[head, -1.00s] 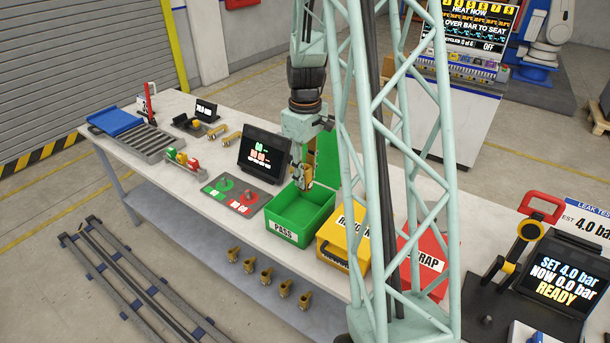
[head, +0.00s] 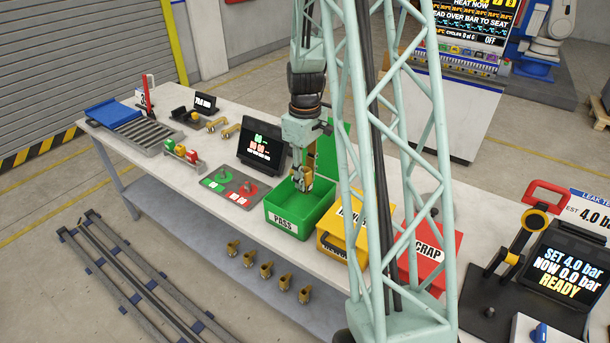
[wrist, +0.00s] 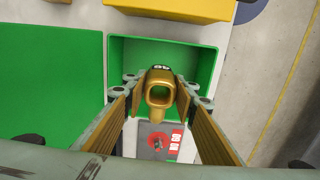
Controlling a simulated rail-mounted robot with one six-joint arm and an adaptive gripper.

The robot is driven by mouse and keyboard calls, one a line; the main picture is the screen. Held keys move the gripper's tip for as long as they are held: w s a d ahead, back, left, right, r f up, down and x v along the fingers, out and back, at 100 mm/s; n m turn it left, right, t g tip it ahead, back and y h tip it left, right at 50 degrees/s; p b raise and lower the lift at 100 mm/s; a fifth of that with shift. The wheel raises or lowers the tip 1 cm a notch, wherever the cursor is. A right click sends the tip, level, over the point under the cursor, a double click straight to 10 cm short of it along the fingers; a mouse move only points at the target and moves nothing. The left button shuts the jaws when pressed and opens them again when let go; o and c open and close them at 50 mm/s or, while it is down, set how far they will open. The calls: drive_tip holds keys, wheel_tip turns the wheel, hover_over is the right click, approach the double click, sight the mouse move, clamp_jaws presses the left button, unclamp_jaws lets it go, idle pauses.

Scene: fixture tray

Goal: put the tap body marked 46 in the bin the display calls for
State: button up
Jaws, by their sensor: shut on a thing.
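My gripper (head: 300,181) is over the green PASS bin (head: 284,220) in the head view, its tips near the level of the rim. It is shut on a brass tap body (wrist: 159,97), seen in the wrist view between the two fingers. A dark mark shows on its far end; I cannot read it surely. The bin's green interior (wrist: 206,68) lies below it, and its lid (head: 328,150) stands open.
The yellow bin (head: 332,250) and the red SCRAP bin (head: 432,250) stand right of the green one. A grey panel with green and red pads (head: 229,187) lies to its left. Several brass tap bodies (head: 266,270) show at the bench front. My lattice column blocks part of the view.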

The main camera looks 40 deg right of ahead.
drive_tip(key=shift+f+b, duration=3.55)
drive_tip(key=shift+f, duration=1.8)
drive_tip(key=shift+f+b, duration=0.45)
drive_tip(key=shift+f, duration=0.15)
drive_tip(key=o, duration=1.7)
drive_tip(key=shift+r, duration=0.15)
wheel_tip(320, 180, up, 13)
drive_tip(key=p, duration=0.6)
drive_tip(key=shift+p, duration=0.3)
drive_tip(key=shift+f, duration=0.2)
